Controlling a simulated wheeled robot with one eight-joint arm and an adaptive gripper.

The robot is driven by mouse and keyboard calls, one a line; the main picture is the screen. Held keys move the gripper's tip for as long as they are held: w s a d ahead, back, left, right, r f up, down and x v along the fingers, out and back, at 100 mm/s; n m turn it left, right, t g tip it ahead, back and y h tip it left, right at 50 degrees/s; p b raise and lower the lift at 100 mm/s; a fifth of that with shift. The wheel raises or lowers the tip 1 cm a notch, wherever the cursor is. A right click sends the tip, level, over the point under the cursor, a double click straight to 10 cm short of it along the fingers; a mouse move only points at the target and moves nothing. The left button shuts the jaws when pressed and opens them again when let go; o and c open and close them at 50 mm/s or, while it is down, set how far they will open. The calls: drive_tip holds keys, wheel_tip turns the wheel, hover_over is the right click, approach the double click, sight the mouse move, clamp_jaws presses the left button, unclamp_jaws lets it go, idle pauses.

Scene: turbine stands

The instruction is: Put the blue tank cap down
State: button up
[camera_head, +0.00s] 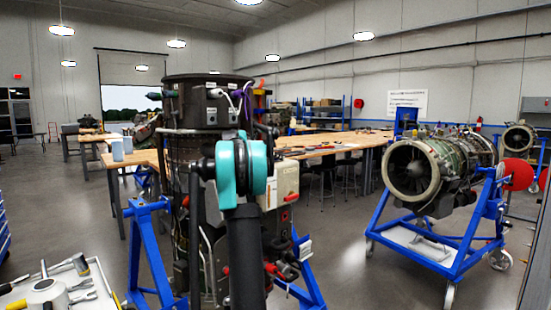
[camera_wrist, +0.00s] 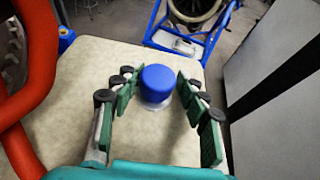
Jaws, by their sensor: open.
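The blue tank cap (camera_wrist: 158,78) shows in the wrist view, with a pale, partly see-through rim or base below it. It appears upright on a beige surface (camera_wrist: 150,138); I cannot tell whether its bottom fully touches. My gripper (camera_wrist: 156,86) is open, its green-padded fingers on either side of the cap with gaps on both sides. I cannot make out the cap or my gripper in the head view, where my own arm fills the middle.
Thick red tubing (camera_wrist: 38,75) rises close on the left in the wrist view, beside a small blue part (camera_wrist: 66,38). A blue turbine stand (camera_wrist: 188,42) is beyond the surface. In the head view, a tray (camera_head: 85,295) of tools is at lower left.

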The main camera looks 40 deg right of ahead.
drive_tip(key=shift+w+a, duration=0.1)
drive_tip(key=shift+w+r, duration=0.1)
drive_tip(key=shift+r, duration=0.1)
drive_tip(key=v, duration=1.2)
drive_tip(key=shift+r, duration=0.4)
